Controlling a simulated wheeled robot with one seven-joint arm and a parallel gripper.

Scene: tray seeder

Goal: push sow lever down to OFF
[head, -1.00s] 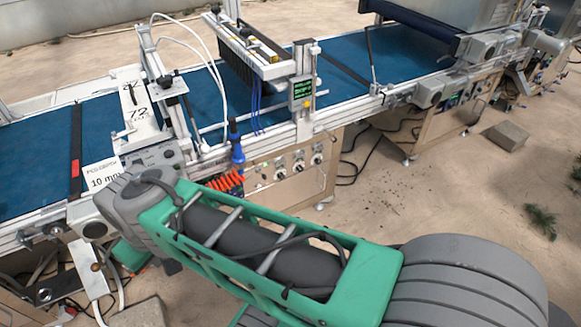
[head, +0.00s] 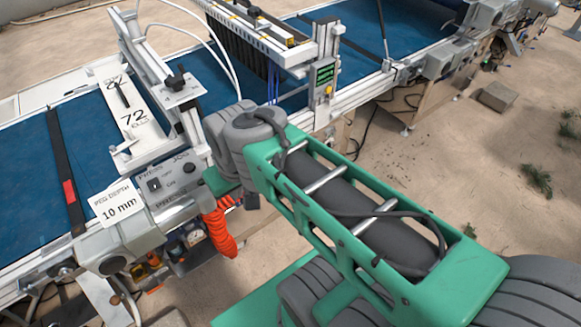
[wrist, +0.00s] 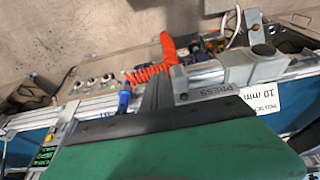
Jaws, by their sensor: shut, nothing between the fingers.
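My gripper (wrist: 157,93) shows in the wrist view as dark shut fingers beyond the green wrist housing, with nothing between them. It is over the machine's side rail, between a blue hose fitting (wrist: 124,100) and the grey PRESS box (wrist: 212,84). A tan side panel (wrist: 88,88) with several small knobs or levers is to the left of the fingers and apart from them. I cannot tell which control is the sow lever, or its position. In the head view my arm hides this panel, and the fingers are not clear.
An orange coiled hose (head: 220,230) hangs below the PRESS box (head: 172,182) and passes near the fingers in the wrist view. The blue belt (head: 25,150), a white 72-cell plate (head: 128,118) and the dibber frame (head: 265,32) are behind.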

